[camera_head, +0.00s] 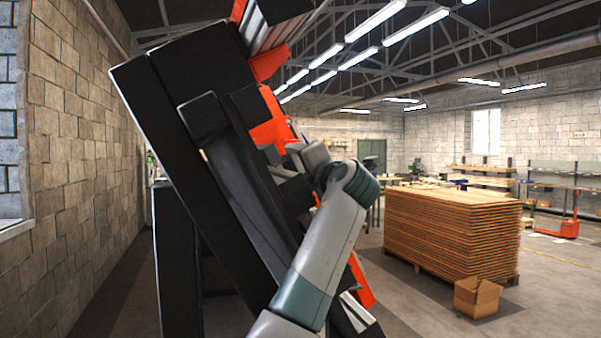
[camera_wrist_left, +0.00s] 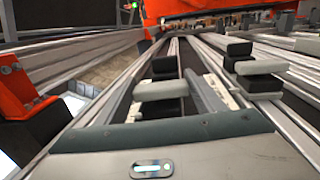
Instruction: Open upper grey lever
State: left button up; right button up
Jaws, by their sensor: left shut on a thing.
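A tall black and orange machine frame (camera_head: 165,125) leans across the head view. My left arm reaches up in front of it, and the left gripper (camera_head: 296,148) is at its inner side, shut on a grey lever. The contact itself is hidden in the head view. I cannot tell how far the lever is turned. My right gripper is not in view.
Long metal rails (camera_wrist_left: 285,65) run away beyond the palm, with orange frame parts (camera_wrist_left: 22,98) at the left. A stack of brown boards (camera_head: 450,235) and a cardboard box (camera_head: 477,297) stand at the right. A block wall (camera_head: 85,140) is at the left.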

pick_arm(q)
jog(key=shift+f+n+t+y+b, duration=0.35)
jog(key=shift+y+b, duration=0.35)
jog(key=shift+y, duration=0.3)
jog(key=shift+r+n+t+y+b, duration=0.25)
jog(key=shift+n+y+b, duration=0.15)
jog(key=shift+y, duration=0.3)
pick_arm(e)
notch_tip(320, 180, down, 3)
pick_arm(q)
jog(key=o, duration=1.1)
jog(key=shift+c, duration=0.2)
